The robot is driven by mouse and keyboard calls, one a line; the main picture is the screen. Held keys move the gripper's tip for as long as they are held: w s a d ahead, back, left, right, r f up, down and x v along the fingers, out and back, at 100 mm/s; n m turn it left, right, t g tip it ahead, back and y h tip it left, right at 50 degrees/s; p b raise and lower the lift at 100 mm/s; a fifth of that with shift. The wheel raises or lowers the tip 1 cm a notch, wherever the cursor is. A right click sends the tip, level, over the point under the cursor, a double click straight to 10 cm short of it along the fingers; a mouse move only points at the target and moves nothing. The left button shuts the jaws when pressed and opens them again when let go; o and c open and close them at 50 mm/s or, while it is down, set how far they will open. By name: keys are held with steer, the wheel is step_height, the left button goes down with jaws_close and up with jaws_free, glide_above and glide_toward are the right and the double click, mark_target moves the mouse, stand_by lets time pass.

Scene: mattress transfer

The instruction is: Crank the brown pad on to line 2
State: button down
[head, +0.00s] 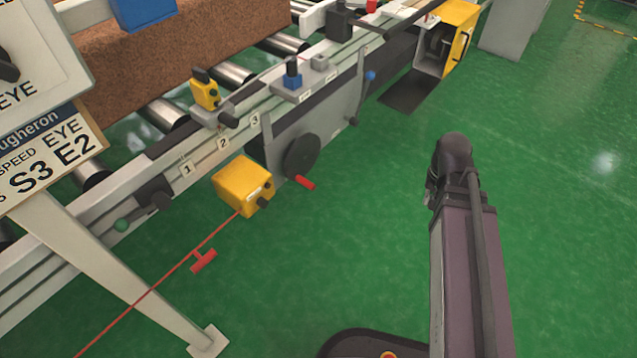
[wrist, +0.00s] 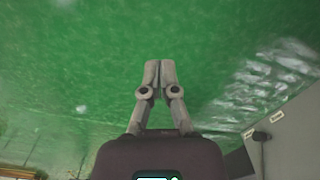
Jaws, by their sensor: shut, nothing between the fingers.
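The brown pad (head: 165,60) is a thick speckled block lying on metal rollers (head: 167,113) at the upper left of the head view. Tags 1 (head: 187,169), 2 (head: 223,143) and 3 (head: 254,119) stand along the conveyor's near rail. Below them, a dark round crank wheel (head: 301,156) with a red handle (head: 305,183) is mounted on the grey side panel. My gripper (wrist: 159,67) is shut and empty over green floor in the wrist view. In the head view my arm rises at the right, apart from the crank; the fingers cannot be made out there.
A yellow box (head: 240,184) sits left of the crank. A red cord with a red T-handle (head: 203,260) runs down left from it. A sign (head: 50,160) on a pale slanted post blocks the left. A yellow-framed unit (head: 446,40) stands at the back. Green floor (head: 370,220) is clear between.

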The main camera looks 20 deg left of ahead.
steer(key=w+a+m, duration=0.1)
steer(key=w+a, duration=0.2)
steer(key=a, duration=0.4)
steer(key=w+a+m, duration=0.1)
steer(key=w+a, duration=0.2)
steer(key=a, duration=0.5)
steer(key=m+g, duration=0.1)
steer(key=m, duration=0.1)
glide_above(311, 162)
steer(key=s+d, duration=0.3)
steer(key=d, duration=0.2)
steer(key=shift+w+d+f+b, duration=0.15)
steer(key=shift+f+b, duration=0.15)
steer(key=shift+b, duration=0.1)
steer(key=shift+f, duration=0.15)
step_height(311, 162, down, 10)
steer(key=s+b, duration=0.1)
steer(key=b, duration=0.9)
steer(key=s+r+p, duration=0.1)
steer(key=s+a+r+p, duration=0.1)
steer(key=r+p, duration=0.1)
steer(key=shift+s+a+r, duration=0.15)
steer(key=shift+s+a, duration=0.1)
steer(key=shift+s, duration=0.15)
